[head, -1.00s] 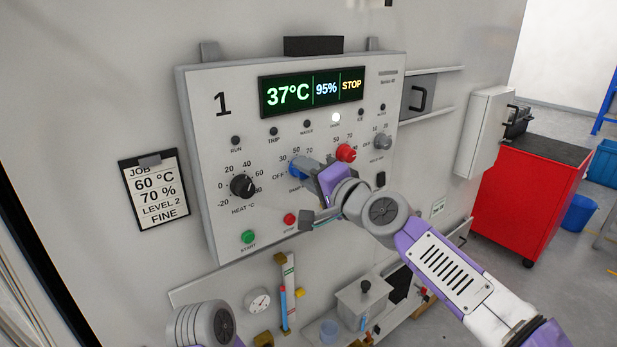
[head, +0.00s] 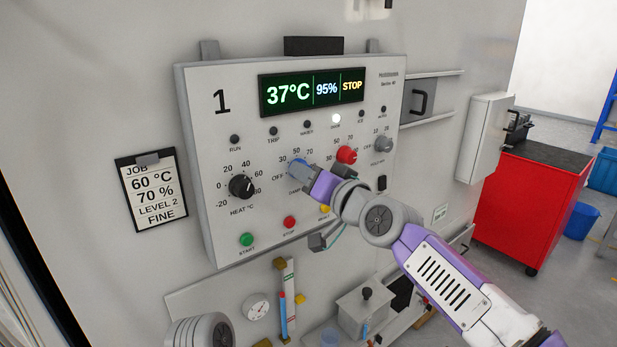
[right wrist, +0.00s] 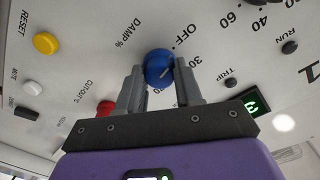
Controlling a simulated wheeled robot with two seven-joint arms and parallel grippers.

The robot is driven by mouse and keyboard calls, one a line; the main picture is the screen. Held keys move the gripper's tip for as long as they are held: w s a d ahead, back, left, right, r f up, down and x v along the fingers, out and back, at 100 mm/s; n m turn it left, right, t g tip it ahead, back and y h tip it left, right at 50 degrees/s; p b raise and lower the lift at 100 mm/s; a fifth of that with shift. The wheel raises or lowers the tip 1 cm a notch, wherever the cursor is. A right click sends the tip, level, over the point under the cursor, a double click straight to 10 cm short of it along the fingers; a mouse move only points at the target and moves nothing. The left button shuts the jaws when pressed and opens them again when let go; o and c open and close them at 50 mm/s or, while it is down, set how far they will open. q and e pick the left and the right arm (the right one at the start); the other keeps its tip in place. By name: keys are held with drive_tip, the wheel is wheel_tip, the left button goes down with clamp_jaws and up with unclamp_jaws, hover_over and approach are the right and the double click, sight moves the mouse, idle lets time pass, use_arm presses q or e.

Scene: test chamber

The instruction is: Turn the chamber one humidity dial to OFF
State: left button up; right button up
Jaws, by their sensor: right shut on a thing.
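The chamber one humidity dial is the blue knob (head: 302,173) marked DAMP % on the panel, below and left of the red knob. It also shows in the right wrist view (right wrist: 158,66), with OFF and 30 printed beside it. My right gripper (right wrist: 160,75) is shut on the blue dial, one finger on each side. In the head view my right gripper (head: 311,178) reaches it from the lower right and hides part of its scale. A pale mark shows on the dial's face, but I cannot tell its exact setting. My left gripper is out of view.
The black heat dial (head: 241,186) is to the left, the red knob (head: 346,155) and grey knob (head: 383,143) to the right. The green start button (head: 246,239) and red stop button (head: 289,221) are below. The display (head: 312,91) reads 37°C, 95%, STOP.

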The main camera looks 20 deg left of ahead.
idle(0.4)
drive_tip(key=o, duration=1)
drive_tip(key=shift+o, duration=0.2)
drive_tip(key=b+v, duration=0.2)
drive_tip(key=v, duration=0.5)
drive_tip(key=shift+s+d, duration=0.2)
drive_tip(key=shift+s, duration=0.05)
drive_tip(key=shift+w+f, duration=0.1)
